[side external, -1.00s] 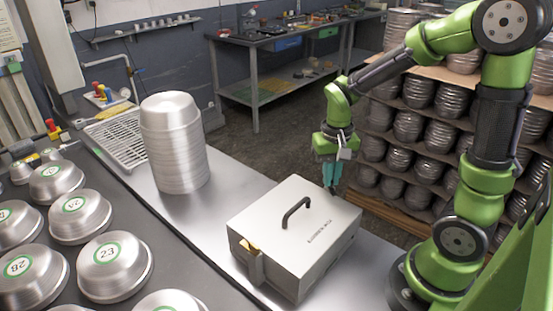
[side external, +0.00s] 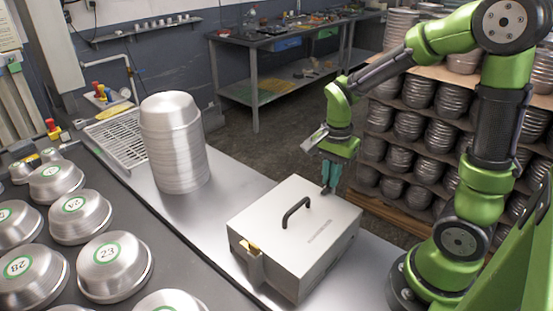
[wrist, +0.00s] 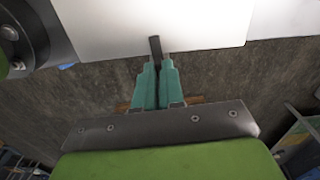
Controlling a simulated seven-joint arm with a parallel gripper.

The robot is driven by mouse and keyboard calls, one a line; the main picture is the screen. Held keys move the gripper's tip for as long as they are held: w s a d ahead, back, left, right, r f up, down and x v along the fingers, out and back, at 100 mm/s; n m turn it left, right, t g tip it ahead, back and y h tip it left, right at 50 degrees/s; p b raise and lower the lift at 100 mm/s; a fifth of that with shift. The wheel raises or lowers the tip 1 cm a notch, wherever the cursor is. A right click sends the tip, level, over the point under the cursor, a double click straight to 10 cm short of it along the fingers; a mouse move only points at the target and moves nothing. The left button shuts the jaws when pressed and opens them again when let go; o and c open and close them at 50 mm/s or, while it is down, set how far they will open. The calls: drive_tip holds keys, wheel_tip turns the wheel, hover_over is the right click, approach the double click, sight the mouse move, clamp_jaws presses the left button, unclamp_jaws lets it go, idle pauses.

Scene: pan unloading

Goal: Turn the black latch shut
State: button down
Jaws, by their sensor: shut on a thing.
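A pale grey box (side external: 265,225) with a flat lid and a black arched handle (side external: 296,212) stands on the metal counter. My gripper (side external: 328,190) points down at the box's far right edge. In the wrist view my gripper (wrist: 158,65) is shut on a narrow black bar, the black latch (wrist: 155,46), whose end sticks out past the fingertips over the white lid (wrist: 205,20). The fingers cover the rest of the latch. In the side view the latch is mostly hidden, with only a dark bit at the fingertips.
A yellow-topped clasp (side external: 251,247) sits on the box's near left side. A tall stack of metal pans (side external: 174,145) stands on the counter behind it. Numbered pans (side external: 110,262) lie on the dark surface at left. Shelves of stacked pans (side external: 425,130) stand behind my arm.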

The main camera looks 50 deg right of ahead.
drive_tip(key=shift+m, duration=0.5)
drive_tip(key=c, duration=1.2)
unclamp_jaws()
drive_tip(key=shift+c, duration=0.2)
wheel_tip(320, 180, up, 17)
